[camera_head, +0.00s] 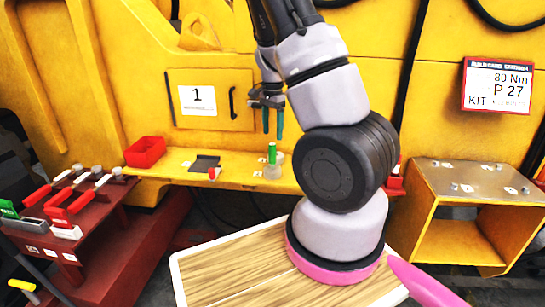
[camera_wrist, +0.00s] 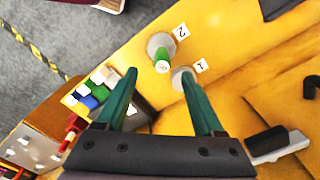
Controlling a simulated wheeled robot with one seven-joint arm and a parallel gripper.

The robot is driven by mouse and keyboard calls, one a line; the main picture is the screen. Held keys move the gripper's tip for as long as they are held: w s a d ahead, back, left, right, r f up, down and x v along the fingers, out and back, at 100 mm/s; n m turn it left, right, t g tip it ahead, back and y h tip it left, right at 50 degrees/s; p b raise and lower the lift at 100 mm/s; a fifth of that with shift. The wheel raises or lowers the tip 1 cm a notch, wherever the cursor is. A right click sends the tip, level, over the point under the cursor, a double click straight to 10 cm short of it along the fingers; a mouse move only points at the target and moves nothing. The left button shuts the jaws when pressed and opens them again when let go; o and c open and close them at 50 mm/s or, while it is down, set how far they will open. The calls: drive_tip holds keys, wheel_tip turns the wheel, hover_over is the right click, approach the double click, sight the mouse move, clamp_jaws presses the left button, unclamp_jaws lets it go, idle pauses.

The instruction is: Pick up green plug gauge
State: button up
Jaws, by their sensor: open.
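The green plug gauge (camera_head: 272,152) stands upright on a pale round base on the yellow ledge. In the wrist view the green plug gauge (camera_wrist: 162,60) shows from above, on a grey disc beside a label 2. My gripper (camera_head: 273,136) hangs above it with its teal fingers pointing down. In the wrist view my gripper (camera_wrist: 159,74) is open and empty. The gauge appears between and beyond the fingertips, and no contact shows.
A second grey disc (camera_wrist: 182,78) by label 1 is empty. On the ledge (camera_head: 235,170) are a red bin (camera_head: 145,151) and a dark pad (camera_head: 204,163). A red rack (camera_head: 72,205) stands left, a yellow box stand (camera_head: 468,214) right. A wood-topped table (camera_head: 230,268) is in front.

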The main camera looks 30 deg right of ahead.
sight(273, 144)
drive_tip(key=f, duration=0.9)
drive_tip(key=shift+w+d, duration=0.15)
drive_tip(key=shift+w, duration=0.1)
drive_tip(key=shift+r, duration=0.1)
clamp_jaws()
